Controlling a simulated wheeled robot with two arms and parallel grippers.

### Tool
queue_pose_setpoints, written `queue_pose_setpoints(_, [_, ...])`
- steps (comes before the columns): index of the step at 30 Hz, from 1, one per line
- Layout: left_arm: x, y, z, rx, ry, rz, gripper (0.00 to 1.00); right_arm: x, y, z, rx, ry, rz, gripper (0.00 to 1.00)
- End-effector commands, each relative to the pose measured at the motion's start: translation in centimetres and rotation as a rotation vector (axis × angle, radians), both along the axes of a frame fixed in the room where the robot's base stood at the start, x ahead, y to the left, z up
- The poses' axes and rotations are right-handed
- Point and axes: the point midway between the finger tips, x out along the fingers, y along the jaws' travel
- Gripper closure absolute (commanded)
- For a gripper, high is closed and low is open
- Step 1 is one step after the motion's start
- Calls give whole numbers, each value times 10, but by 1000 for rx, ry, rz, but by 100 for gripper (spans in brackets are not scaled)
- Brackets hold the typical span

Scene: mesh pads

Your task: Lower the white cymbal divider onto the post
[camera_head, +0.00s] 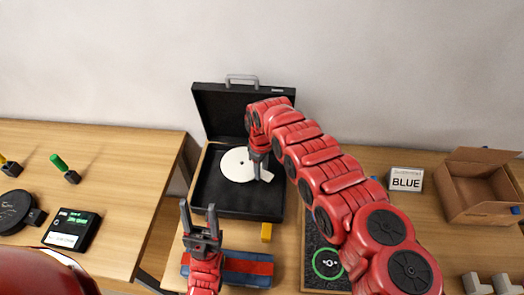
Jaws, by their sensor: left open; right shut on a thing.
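The white cymbal divider (236,165) is a flat round disc with a tab on its right side, over the open black case (210,196). My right gripper (259,173) is shut on the divider near its tab. Whether the divider touches the case floor or hangs above it cannot be told. I cannot make out the post; the divider or the gripper may hide it. My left gripper (198,215) is open and empty, in front of the case's near left corner, with its fingers pointing up in the picture.
A dark pad with a green ring (327,264) lies right, partly behind my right arm.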

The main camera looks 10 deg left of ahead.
Motion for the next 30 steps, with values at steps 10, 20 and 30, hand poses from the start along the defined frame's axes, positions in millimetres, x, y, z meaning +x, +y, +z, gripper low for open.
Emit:
queue_pose_setpoints(10, [0, 0, -1, 0, 1, 0, 45, -2, 2, -3, 0, 0, 14, 100])
queue_pose_setpoints(20, [0, 0, -8, 0, 1, 0, 45, -2, 2, -12, 1, 0, 13, 100])
queue_pose_setpoints(30, [0, 0, -23, 0, 1, 0, 45, -2, 2, -35, 0, 1, 13, 100])
